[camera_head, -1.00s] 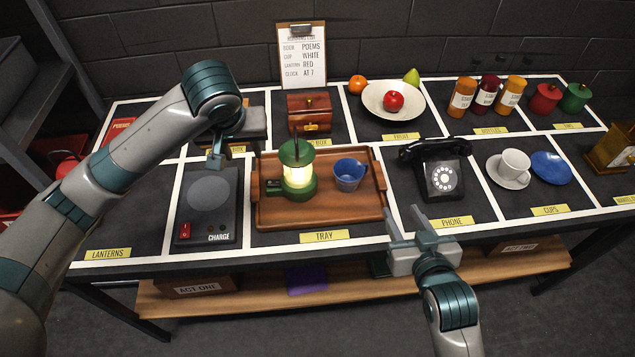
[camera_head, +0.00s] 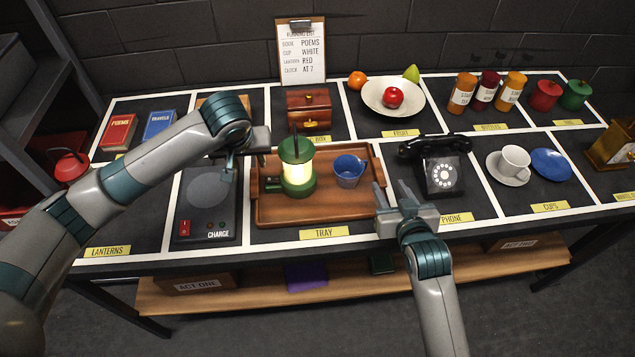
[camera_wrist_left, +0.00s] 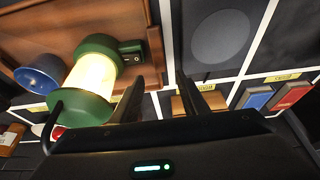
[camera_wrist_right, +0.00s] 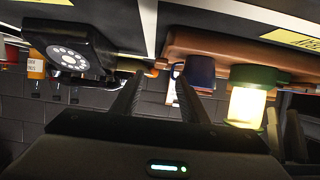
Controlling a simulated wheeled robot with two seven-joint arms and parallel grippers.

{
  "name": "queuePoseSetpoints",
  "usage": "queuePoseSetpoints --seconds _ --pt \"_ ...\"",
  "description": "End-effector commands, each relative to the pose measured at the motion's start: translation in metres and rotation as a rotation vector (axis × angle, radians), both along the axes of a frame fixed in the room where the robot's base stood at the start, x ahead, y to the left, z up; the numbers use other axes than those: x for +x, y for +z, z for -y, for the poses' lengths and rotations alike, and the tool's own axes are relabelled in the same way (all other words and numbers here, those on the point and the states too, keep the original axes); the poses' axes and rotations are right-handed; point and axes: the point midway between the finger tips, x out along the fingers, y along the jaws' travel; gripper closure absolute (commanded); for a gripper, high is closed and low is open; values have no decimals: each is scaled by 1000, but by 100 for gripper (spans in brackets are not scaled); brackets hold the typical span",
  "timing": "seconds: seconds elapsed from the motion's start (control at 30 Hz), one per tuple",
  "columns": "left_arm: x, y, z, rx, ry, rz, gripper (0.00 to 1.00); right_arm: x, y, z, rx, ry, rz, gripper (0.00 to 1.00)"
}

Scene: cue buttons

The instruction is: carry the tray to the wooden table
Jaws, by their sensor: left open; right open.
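The brown wooden tray (camera_head: 285,212) lies on the dark table in the section labelled TRAY. A lit green lantern (camera_head: 297,170) and a blue cup (camera_head: 348,170) stand on it. My left gripper (camera_head: 258,142) is open near the tray's left side, close to its upper left corner; the left wrist view shows its fingers (camera_wrist_left: 170,95) beside the lantern and tray edge. My right gripper (camera_head: 385,197) is open at the tray's right end; the right wrist view shows its fingers (camera_wrist_right: 152,98) in front of the tray's end (camera_wrist_right: 195,45). I cannot tell whether either touches the tray.
A black phone (camera_head: 437,168) stands close to the right of my right gripper. The charging pad (camera_head: 207,200) lies left of the tray. A wooden box (camera_head: 309,110) and fruit bowl (camera_head: 393,98) are behind. A wooden lower shelf (camera_head: 420,268) runs under the table.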

Motion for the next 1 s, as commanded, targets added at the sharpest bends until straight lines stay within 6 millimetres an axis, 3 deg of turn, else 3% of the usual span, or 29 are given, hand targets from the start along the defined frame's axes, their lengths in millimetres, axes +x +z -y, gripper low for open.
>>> queuePoseSetpoints --seconds 0.3,0.5,0.97,1.0 --pt "19 -47 -3 2 1 -1 59 48 -19 -7 0 0 0 59" --pt "27 -66 -4 0 0 -1 59 66 -28 -9 0 0 -1 59" --pt "30 -74 -4 0 -1 0 59 73 -31 -10 0 0 0 59" --pt "30 -74 -4 0 -1 0 69 73 -31 -10 0 0 0 69"
